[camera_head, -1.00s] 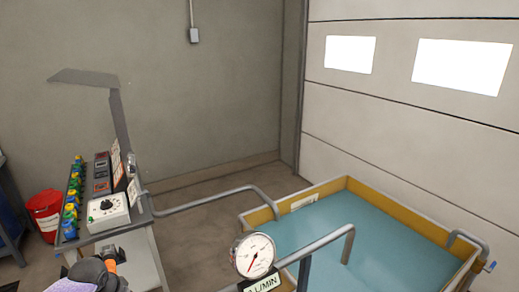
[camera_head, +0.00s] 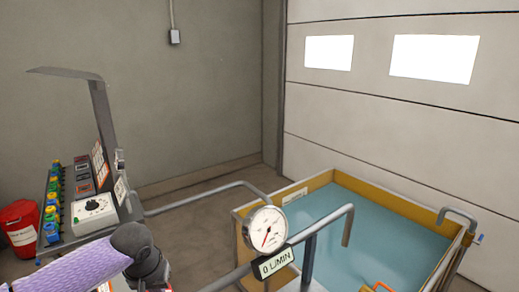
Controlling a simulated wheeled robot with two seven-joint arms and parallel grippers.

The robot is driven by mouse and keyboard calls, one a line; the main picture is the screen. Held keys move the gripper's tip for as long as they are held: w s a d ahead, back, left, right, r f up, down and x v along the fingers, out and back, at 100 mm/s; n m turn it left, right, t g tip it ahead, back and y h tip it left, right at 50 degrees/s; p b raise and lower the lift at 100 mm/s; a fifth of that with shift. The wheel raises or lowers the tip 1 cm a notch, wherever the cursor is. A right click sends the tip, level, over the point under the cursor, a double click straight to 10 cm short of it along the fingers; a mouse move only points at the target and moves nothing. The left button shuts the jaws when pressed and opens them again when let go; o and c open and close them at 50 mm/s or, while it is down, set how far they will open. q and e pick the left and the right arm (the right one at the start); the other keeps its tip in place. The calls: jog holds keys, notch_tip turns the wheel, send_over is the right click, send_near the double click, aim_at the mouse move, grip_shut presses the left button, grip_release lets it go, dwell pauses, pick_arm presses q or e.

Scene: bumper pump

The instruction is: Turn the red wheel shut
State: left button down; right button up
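No red wheel can be made out in the head view. A round white gauge (camera_head: 264,230) stands on the grey pipework at bottom centre, with a plate reading "0 L/MIN" (camera_head: 276,262) below it. My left arm, with a purple sleeve and dark joints, comes in at the lower left in front of the control bench. Its fingers do not show, and no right gripper can be made out. A small orange piece (camera_head: 380,287) shows at the bottom edge, right of the gauge, too cut off to identify.
A yellow-rimmed tank (camera_head: 400,204) of blue-green water fills the lower right, with pipes bending over it. A control bench with a white dial box (camera_head: 93,211) and coloured connectors stands left. A red bin (camera_head: 19,228) is at the far left. Floor is clear by the back wall.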

pick_arm(q)
notch_tip(320, 180, down, 6)
jog(key=b, duration=0.4)
jog(key=shift+r, duration=0.1)
pick_arm(e)
jog(key=f, duration=0.5)
jog(key=shift+s+d, duration=0.1)
jog(key=shift+d, duration=0.3)
pick_arm(q)
jog(key=shift+w+a, duration=0.2)
jog(key=shift+a, duration=0.05)
pick_arm(e)
jog(key=shift+a, duration=0.35)
pick_arm(q)
jog(key=shift+r, duration=0.1)
pick_arm(e)
jog(key=shift+r, duration=0.15)
